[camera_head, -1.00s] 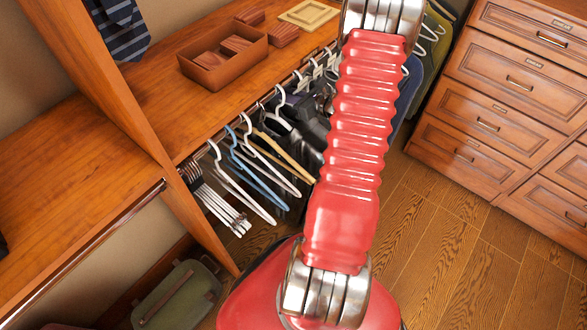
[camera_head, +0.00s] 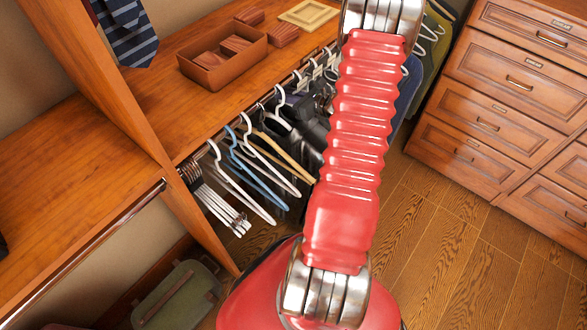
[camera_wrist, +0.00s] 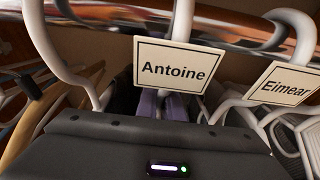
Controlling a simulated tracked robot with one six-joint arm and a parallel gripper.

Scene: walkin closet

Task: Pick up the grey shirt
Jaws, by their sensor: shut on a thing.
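No grey shirt can be made out clearly. Dark shapes (camera_head: 313,130) hang among the hangers behind my red arm in the head view, and I cannot tell which are cloth. In the wrist view my gripper (camera_wrist: 166,106) has its dark body across the bottom, and its purplish fingers show partly behind a name tag reading Antoine (camera_wrist: 173,70). The fingers are shut at the white hanger (camera_wrist: 182,22) bearing that tag, just below the rail. The tag hides the exact contact.
A tag reading Eimear (camera_wrist: 284,83) hangs close on the right. White, blue and wooden hangers (camera_head: 262,165) crowd the rail. A shelf above holds a brown box (camera_head: 222,63). Drawers (camera_head: 510,80) stand right, and a green case (camera_head: 176,295) lies below left. Floor between is clear.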

